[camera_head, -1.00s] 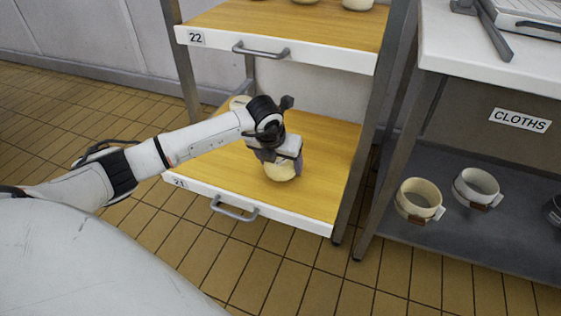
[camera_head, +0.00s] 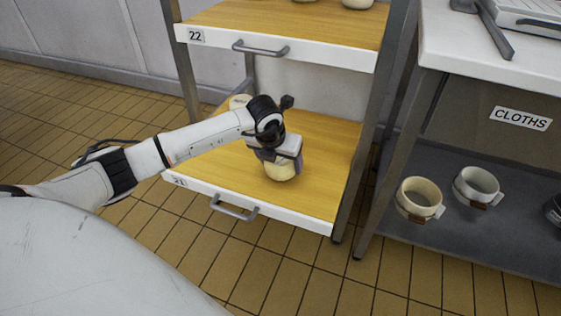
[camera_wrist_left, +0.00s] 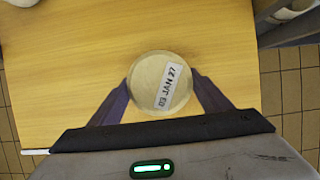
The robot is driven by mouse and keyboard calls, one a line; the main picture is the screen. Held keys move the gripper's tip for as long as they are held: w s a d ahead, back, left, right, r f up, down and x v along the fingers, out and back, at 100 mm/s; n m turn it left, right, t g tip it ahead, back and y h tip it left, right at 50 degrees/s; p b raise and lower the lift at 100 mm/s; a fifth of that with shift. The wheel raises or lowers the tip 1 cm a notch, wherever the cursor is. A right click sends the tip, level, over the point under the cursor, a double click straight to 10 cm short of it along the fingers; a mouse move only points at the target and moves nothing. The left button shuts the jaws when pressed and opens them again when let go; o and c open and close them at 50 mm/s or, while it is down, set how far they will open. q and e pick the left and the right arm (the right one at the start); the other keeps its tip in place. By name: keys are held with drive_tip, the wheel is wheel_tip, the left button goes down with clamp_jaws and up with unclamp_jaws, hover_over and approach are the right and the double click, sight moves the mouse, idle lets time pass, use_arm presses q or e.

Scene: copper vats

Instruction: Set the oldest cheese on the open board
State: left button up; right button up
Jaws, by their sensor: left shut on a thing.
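A round pale cheese (camera_head: 281,171) stands on the wooden board of the lower shelf, marked 21 (camera_head: 318,211). In the left wrist view, the top of the cheese (camera_wrist_left: 160,84) carries a white label that reads 03 JAN 27. My left gripper (camera_head: 281,160) reaches down over it, and in the wrist view its two dark fingers (camera_wrist_left: 161,95) are shut on the sides of the cheese. Another pale cheese (camera_head: 238,102) shows partly behind my arm at the back left of the same board. My right gripper is not in view.
The board marked 22 (camera_head: 225,27) is above, with several pale cheeses at its back. Rack posts stand close on both sides. A table on the right has a CLOTHS label (camera_head: 520,118); ring moulds (camera_head: 419,199) sit on its lower shelf. Board 21 is bare front right.

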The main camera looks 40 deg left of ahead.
use_arm(q)
drive_tip(key=shift+f+b, duration=0.55)
drive_tip(key=shift+f, duration=0.1)
idle(0.5)
drive_tip(key=o, duration=1.4)
drive_tip(key=shift+o, duration=0.2)
drive_tip(key=shift+f, duration=0.1)
drive_tip(key=shift+r+p, duration=2.85)
drive_tip(key=shift+r, duration=0.8)
drive_tip(key=shift+s+f, duration=0.1)
drive_tip(key=shift+f, duration=0.05)
